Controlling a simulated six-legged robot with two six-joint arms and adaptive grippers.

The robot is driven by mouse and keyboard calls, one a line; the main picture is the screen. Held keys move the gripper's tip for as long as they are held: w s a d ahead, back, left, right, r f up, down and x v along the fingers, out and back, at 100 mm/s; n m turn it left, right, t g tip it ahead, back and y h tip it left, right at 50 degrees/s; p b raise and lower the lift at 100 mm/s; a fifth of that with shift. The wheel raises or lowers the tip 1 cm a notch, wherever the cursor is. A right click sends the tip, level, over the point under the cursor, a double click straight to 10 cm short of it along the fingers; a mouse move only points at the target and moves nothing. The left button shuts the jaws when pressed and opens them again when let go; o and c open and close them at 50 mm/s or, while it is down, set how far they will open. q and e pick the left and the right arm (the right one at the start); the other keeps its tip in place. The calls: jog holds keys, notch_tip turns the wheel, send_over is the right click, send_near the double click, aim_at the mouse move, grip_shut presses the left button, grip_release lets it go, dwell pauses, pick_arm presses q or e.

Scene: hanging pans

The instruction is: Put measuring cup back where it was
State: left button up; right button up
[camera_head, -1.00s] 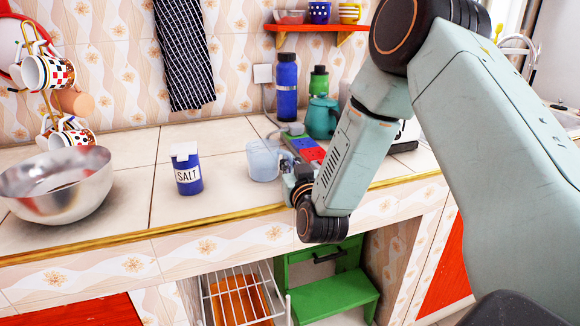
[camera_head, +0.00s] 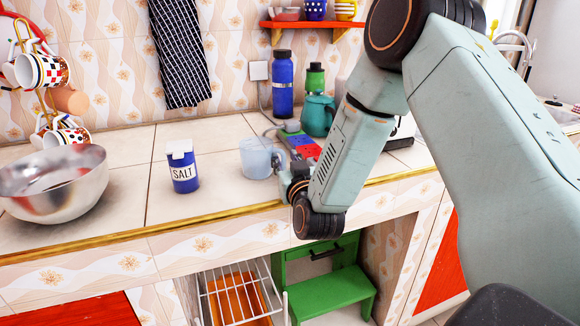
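The measuring cup (camera_head: 257,158) is a clear, pale blue cup on the tiled counter, right of the salt jar. My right arm comes in from the right, and its gripper (camera_head: 284,166) is at the cup's right side, by the handle. The wrist hides most of the fingers, so I cannot tell whether they are closed on the cup or only beside it. My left gripper is not in view.
The blue salt jar (camera_head: 183,167) and a steel bowl (camera_head: 52,183) stand to the left. Behind the gripper are a coloured power strip (camera_head: 301,145), a teal teapot (camera_head: 318,115) and a blue bottle (camera_head: 283,84). A green step stool (camera_head: 330,292) and wire rack (camera_head: 240,298) sit below the counter.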

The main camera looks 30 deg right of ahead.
jog(key=p+v, duration=0.1)
jog(key=v, duration=1.1)
jog(key=s+a+f+n+g+y, duration=0.1)
jog(key=s+a+f+g+y, duration=0.2)
jog(key=f, duration=0.4)
jog(key=s+a+f+n+g, duration=0.1)
jog(key=s+a+f+g, duration=0.2)
jog(key=f, duration=0.5)
jog(key=s+a+f+n+g+y, duration=0.1)
jog(key=s+a+f+g+y, duration=0.15)
jog(key=s+f, duration=0.35)
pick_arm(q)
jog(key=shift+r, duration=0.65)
pick_arm(e)
jog(key=s+a+f+g, duration=0.1)
jog(key=s+f+g, duration=0.3)
jog(key=s, duration=0.4)
jog(key=s+a+f+g, duration=0.1)
jog(key=s+f+g, duration=0.3)
jog(key=s, duration=0.5)
jog(key=shift+s+f, duration=0.2)
jog(key=shift+f, duration=0.7)
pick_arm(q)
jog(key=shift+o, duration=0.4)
pick_arm(e)
jog(key=shift+g, duration=0.25)
